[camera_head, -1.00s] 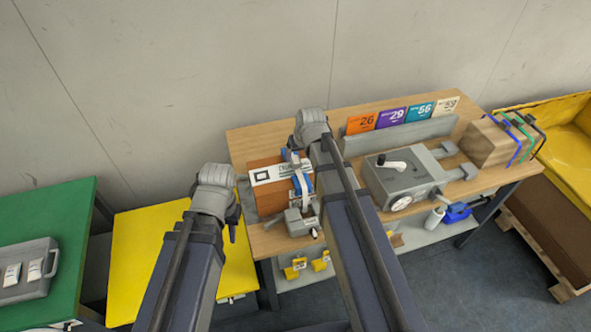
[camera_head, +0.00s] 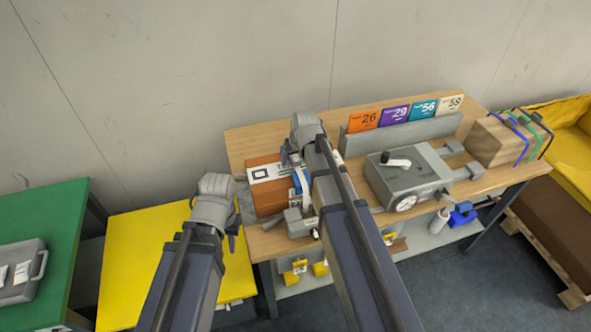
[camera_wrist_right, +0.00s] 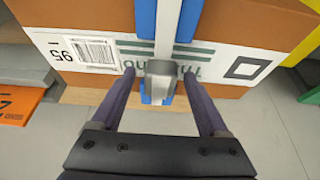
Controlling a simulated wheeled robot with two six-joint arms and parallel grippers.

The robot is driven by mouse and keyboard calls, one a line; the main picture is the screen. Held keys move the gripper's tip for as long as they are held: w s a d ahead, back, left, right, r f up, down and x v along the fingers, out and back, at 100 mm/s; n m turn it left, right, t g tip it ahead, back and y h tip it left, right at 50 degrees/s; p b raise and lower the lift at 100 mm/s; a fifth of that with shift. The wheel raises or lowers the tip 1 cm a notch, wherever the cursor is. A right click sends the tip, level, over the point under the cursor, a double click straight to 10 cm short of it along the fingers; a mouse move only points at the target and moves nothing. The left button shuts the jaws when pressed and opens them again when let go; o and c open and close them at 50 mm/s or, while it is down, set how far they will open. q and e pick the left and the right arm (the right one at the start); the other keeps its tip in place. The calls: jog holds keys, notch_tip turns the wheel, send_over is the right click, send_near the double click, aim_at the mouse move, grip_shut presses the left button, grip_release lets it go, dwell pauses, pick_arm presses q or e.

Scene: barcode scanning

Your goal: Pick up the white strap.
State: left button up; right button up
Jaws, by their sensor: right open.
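A brown box (camera_head: 268,201) with a white label stands at the left end of the wooden table. In the right wrist view, the white strap (camera_wrist_right: 168,28) runs over the box between blue edge pieces (camera_wrist_right: 187,20), with a grey buckle (camera_wrist_right: 160,80) at the box's edge. My right gripper (camera_wrist_right: 160,74) is open, with one finger on each side of the buckle and strap. In the head view, my right gripper (camera_head: 291,158) is over the box and hides part of the strap. My left gripper (camera_head: 233,232) hangs left of the table; its jaws are unclear.
A grey device with a dial (camera_head: 408,180) stands right of the box. Numbered cards (camera_head: 395,114) stand behind it. A strapped cardboard box (camera_head: 497,141) is at the right end. A yellow table (camera_head: 130,262) and a green table (camera_head: 60,220) are at the left.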

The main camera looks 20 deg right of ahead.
jog(key=shift+c, duration=0.2)
grip_shut()
dwell(0.3)
jog(key=shift+r, duration=0.25)
